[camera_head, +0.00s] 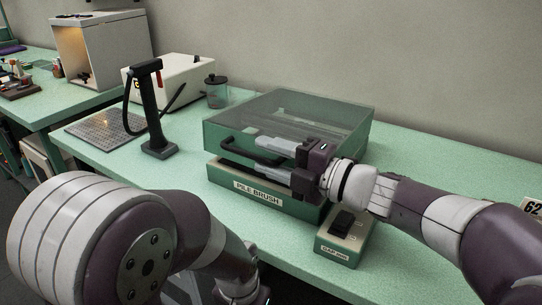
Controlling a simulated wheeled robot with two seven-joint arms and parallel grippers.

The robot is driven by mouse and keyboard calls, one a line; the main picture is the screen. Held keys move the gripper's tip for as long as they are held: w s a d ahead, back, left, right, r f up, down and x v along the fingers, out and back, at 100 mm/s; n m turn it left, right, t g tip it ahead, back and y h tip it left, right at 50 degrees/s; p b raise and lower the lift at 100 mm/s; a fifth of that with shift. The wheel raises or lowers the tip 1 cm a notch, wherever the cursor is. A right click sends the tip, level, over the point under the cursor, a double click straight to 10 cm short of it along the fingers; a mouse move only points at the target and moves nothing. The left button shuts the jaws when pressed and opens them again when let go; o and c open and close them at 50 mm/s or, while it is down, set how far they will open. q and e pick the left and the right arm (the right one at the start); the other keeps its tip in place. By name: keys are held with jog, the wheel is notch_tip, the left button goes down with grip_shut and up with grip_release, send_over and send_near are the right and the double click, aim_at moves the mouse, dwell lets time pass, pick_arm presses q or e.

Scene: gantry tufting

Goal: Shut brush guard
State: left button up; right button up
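The brush guard (265,112) is a clear, smoky box-shaped cover over the green machine labelled PILE BRUSH (257,193). A dark gap shows between the guard's front lower edge and the base, so the guard looks partly raised. A black bar handle (243,150) sticks out from the guard's front. My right gripper (262,160) is at the right part of this handle, its fingers spread above and below the bar. Whether they touch it I cannot tell. My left arm crosses the lower left; its gripper is out of view.
A small switch box (344,236) stands at the machine's front right. A black stand with a cable (155,115), a perforated plate (105,128), a white box (180,80) and a cup (216,93) are left on the green bench.

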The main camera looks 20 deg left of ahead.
jog(key=d, duration=0.4)
jog(key=s+d, duration=0.1)
jog(key=d, duration=0.3)
jog(key=s+d, duration=0.1)
jog(key=d, duration=0.3)
jog(key=shift+s+d+p, duration=0.25)
jog(key=shift+p, duration=0.15)
